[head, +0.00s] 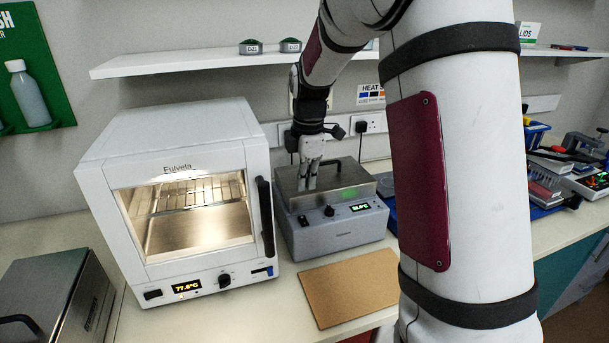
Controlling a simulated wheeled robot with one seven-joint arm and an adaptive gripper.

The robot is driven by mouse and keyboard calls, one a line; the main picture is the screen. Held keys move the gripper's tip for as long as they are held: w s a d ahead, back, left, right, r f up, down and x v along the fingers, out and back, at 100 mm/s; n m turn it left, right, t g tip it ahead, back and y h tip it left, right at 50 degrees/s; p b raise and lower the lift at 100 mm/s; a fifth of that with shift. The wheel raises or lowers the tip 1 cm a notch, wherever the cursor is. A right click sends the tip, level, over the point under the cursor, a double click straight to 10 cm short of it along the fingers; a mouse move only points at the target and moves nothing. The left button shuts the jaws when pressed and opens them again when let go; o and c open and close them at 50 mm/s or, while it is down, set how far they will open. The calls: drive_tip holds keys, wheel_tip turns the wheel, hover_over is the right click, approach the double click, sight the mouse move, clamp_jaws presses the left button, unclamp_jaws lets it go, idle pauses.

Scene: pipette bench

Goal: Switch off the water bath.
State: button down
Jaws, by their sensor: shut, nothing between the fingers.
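The water bath (322,237) is a grey box with a steel lid, standing on the bench right of the white oven. Its lit display (360,207) shows green digits too small to read surely. A dark knob (329,211) is at the middle of its front panel, and a dark rocker switch (303,220) is at the left. My gripper (307,188) is shut and empty, pointing down in front of the left part of the lid, above the rocker switch in the picture. I cannot tell whether it touches the bath.
The white oven (180,133) with a lit window and a 77-degree display stands close on the left. A brown board (349,288) lies in front of the bath. A shelf (200,64) runs above. A steel box (55,290) is at front left.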

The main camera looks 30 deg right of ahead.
sight(303, 218)
drive_tip(key=f, duration=0.3)
drive_tip(key=f+p, duration=0.1)
drive_tip(key=f, duration=0.2)
drive_tip(key=w+f, duration=0.1)
drive_tip(key=f, duration=0.2)
drive_tip(key=shift+d, duration=0.1)
drive_tip(key=shift+f+p, duration=0.3)
drive_tip(key=shift+f, duration=0.2)
drive_tip(key=shift+w, duration=0.1)
drive_tip(key=shift+w+f+b, duration=0.3)
drive_tip(key=shift+f, duration=0.25)
drive_tip(key=shift+s, duration=0.2)
